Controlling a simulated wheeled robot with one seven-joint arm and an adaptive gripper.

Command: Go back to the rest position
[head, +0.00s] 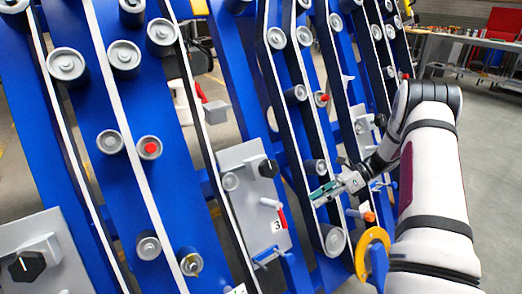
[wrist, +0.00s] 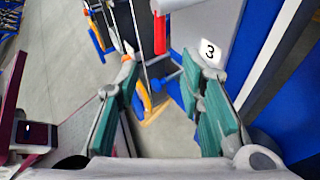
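My gripper (head: 326,192) is in front of the blue harvester chassis (head: 208,40), near its rollers and to the right of a grey plate (head: 240,160) labelled 3. In the wrist view the two green-padded fingers of my gripper (wrist: 160,68) are spread apart with nothing between the pads. Beyond the fingers the wrist view shows the label 3 (wrist: 209,52) and a red handle (wrist: 159,36). My white arm reaches in from the right of the head view. I cannot tell the exact gap between fingers and chassis.
The chassis carries several grey rollers (head: 67,64) and white-edged belts. A yellow ring (head: 372,253) is close to my arm, below the gripper. A black knob (head: 27,266) is at lower left. A workbench (head: 470,40) stands at back right. Grey floor (head: 492,180) right of my arm is clear.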

